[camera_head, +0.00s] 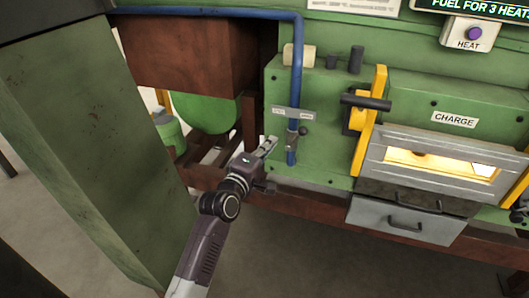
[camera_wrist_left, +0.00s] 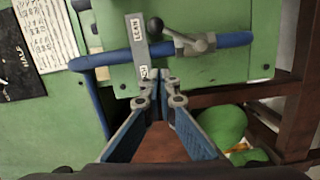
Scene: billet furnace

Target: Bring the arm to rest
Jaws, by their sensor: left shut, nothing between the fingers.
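My left gripper (camera_head: 268,148) is shut and empty, at the end of my left arm, which reaches up from the bottom of the head view. It is just left of the blue pipe (camera_head: 297,75) and its valve (camera_head: 291,141). In the left wrist view my left gripper (camera_wrist_left: 161,76) has its fingertips together beside a labelled metal plate (camera_wrist_left: 139,45). The valve handle (camera_wrist_left: 193,44) and its black knob show close by. I cannot tell whether the fingertips touch the plate. My right gripper is in neither view.
A green furnace panel (camera_head: 415,155) stands ahead, with a glowing charge opening (camera_head: 440,165), yellow lever bracket (camera_head: 367,125) and grey drawer (camera_head: 405,220). A purple HEAT button (camera_head: 474,33) is at upper right. A green column (camera_head: 85,150) stands left. Floor (camera_head: 320,260) is clear below.

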